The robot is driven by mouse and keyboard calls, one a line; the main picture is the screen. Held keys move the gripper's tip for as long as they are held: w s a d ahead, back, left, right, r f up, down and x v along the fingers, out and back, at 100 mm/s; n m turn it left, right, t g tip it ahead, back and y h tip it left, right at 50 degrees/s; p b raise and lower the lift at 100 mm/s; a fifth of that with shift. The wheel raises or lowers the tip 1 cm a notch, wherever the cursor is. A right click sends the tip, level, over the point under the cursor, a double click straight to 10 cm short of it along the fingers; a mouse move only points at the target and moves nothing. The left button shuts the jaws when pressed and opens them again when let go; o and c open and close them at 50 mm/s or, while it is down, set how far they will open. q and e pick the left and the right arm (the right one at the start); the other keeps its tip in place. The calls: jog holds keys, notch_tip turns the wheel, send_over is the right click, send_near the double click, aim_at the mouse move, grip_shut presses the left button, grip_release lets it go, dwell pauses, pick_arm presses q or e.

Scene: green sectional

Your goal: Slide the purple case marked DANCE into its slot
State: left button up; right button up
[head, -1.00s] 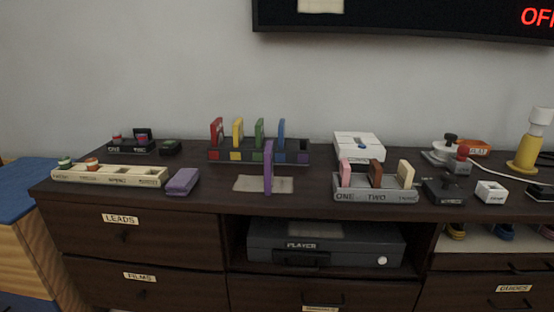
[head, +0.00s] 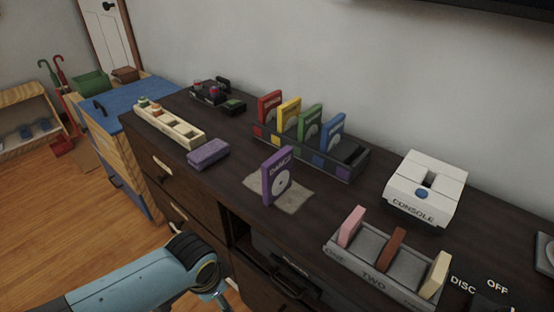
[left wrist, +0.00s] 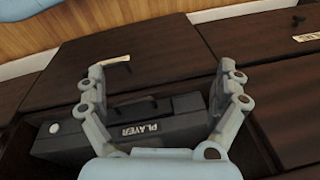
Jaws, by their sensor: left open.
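The purple case marked DANCE (head: 277,178) stands upright on a beige mat (head: 293,200) on the dark cabinet top. Behind it is a dark rack (head: 318,163) holding red, yellow, green and blue cases upright, each by a square of its colour. The slot at the rack's right end, by a purple square, is empty. My left gripper (head: 217,293) is low in front of the cabinet, apart from the case and partly cut off. In the left wrist view it is open and empty (left wrist: 163,70), facing the cabinet front. My right gripper is not in view.
A purple block (head: 208,153) and a cream tray (head: 170,124) lie left of the case. A grey rack (head: 372,272) with pink, brown and cream pieces stands to its right. A white console (head: 424,190) is behind that. The player (left wrist: 130,128) sits in the open shelf below.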

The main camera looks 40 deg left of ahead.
pick_arm(q)
jog(key=w+r+m+p, duration=0.25)
jog(key=w+r, duration=0.35)
jog(key=r, duration=0.5)
notch_tip(320, 180, up, 21)
jog(key=m+g+p, duration=0.2)
jog(key=m+p, duration=0.3)
jog(key=m, duration=0.7)
send_over(277, 155)
jog(key=shift+a+r+h, duration=0.2)
jog(key=shift+h, duration=0.2)
jog(key=shift+w+m, duration=0.25)
notch_tip(277, 155, down, 5)
jog(key=shift+r, duration=0.1)
jog(key=f, duration=0.5)
jog(key=shift+s+d+f, duration=0.2)
jog(key=shift+d+f, duration=0.05)
jog(key=shift+f, duration=0.05)
jog(key=c, duration=1)
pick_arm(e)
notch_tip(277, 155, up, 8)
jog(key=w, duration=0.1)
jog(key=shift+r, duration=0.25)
